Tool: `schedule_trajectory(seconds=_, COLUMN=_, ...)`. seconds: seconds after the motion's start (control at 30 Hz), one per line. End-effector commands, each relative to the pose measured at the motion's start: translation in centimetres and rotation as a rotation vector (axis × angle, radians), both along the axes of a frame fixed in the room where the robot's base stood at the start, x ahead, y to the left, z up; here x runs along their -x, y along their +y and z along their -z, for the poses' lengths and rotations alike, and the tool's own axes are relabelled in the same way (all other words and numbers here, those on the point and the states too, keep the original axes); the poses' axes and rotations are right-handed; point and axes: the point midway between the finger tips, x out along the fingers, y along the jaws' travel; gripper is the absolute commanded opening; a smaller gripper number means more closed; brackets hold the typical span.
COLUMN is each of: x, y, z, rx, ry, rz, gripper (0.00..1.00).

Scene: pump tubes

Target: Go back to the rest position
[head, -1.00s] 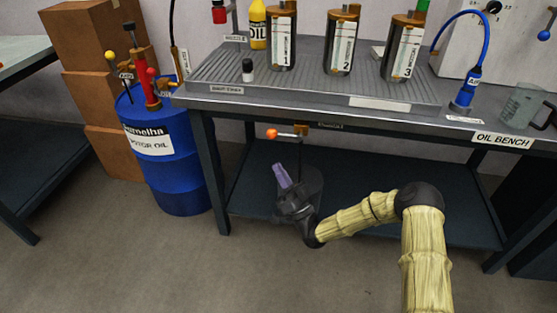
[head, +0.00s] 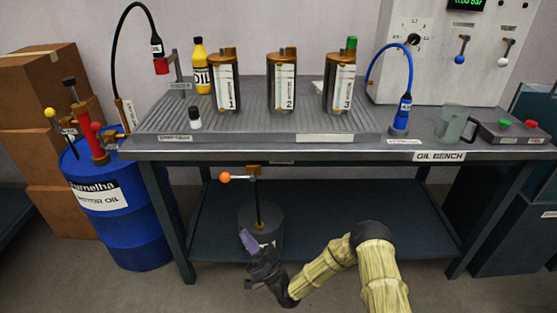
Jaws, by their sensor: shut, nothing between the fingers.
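My gripper (head: 246,240) is low in the head view, in front of the bench's lower shelf. Its purple fingers are shut with nothing between them, pointing up and to the left. A dark round canister (head: 272,222) with a thin upright post stands behind it on the lower shelf. An orange ball on a lever (head: 225,177) sits at the top of that post, above my gripper. Whether the fingers touch the canister cannot be told.
The oil bench (head: 350,152) stands ahead with several canisters, a blue nozzle (head: 402,113) and a clear jug (head: 452,122) on top. A blue oil drum (head: 117,232) is at left, with boxes (head: 42,95) behind. Floor shows in front of the bench.

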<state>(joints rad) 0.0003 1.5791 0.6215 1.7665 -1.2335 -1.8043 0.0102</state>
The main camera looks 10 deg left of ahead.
Motion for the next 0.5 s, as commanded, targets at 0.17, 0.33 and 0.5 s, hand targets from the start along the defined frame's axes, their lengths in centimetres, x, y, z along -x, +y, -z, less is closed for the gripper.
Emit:
schedule_trajectory(seconds=0.17, x=-0.4, y=0.4, z=-0.5, rx=0.06, ry=-0.001, rz=-0.005, gripper=0.0)
schedule_trajectory(seconds=0.33, x=-1.9, y=1.3, z=-1.3, rx=0.28, ry=0.01, rz=-0.01, gripper=0.0)
schedule_trajectory(seconds=0.5, x=-3.7, y=0.9, z=-1.5, rx=0.576, ry=0.05, rz=0.012, gripper=0.0)
